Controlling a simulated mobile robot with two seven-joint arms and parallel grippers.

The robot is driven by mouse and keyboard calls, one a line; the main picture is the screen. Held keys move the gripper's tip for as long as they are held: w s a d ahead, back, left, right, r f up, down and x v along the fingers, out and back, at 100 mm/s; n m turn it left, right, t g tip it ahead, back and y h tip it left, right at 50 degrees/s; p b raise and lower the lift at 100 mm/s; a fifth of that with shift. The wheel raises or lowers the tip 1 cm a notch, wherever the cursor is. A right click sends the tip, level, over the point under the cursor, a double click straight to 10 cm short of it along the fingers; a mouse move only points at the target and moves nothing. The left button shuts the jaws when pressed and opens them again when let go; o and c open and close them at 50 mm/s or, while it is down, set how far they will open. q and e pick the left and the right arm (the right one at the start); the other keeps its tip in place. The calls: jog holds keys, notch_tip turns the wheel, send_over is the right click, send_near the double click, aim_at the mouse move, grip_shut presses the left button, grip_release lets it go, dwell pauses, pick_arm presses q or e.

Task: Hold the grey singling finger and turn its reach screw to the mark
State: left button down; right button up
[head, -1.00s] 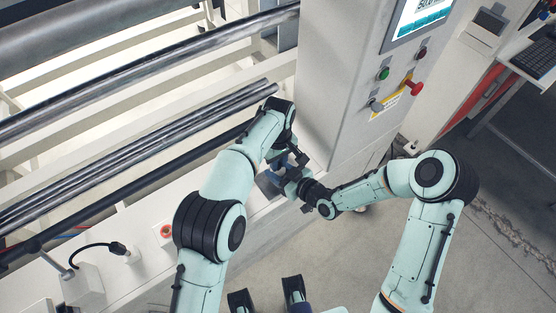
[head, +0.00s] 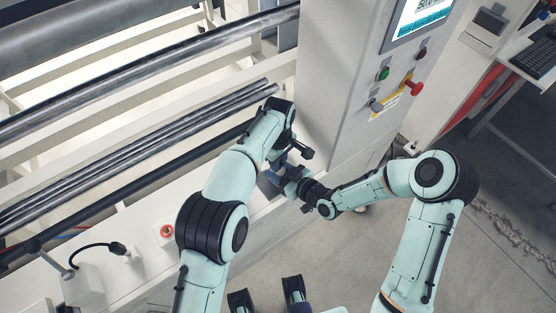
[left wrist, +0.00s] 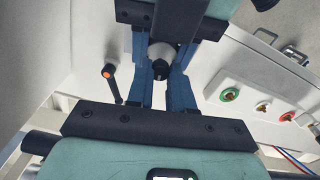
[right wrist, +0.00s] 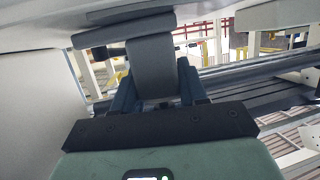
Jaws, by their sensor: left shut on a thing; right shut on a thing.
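The grey singling finger (right wrist: 152,72) is a bent grey piece in the right wrist view. My right gripper (right wrist: 153,88) is shut on it, with one blue finger on each side. In the left wrist view, a dark round screw head (left wrist: 160,70) with a slot sits between the blue fingers of my left gripper (left wrist: 162,85), which is shut on it. The right gripper's blue fingers come in from the top there. In the head view, my left gripper (head: 276,174) and right gripper (head: 292,182) meet beside the machine column. The singling finger is mostly hidden there. I cannot make out the mark.
A rod with an orange tip (left wrist: 108,73) stands close to the left gripper. Coloured ring fittings (left wrist: 230,95) are on the white panel to the right. The machine column (head: 335,90) is close behind the grippers. Long metal rollers (head: 130,155) run off left.

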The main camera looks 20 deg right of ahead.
pick_arm(q)
jog(key=c, duration=1)
grip_release()
pick_arm(e)
jog(key=shift+s+d+f, duration=0.1)
jog(key=shift+f, duration=0.1)
pick_arm(q)
notch_tip(320, 180, up, 12)
pick_arm(e)
jog(key=o, duration=1.4)
jog(key=shift+r, duration=0.15)
jog(key=shift+c, duration=0.2)
jog(key=c, duration=0.7)
jog(key=shift+o, duration=0.2)
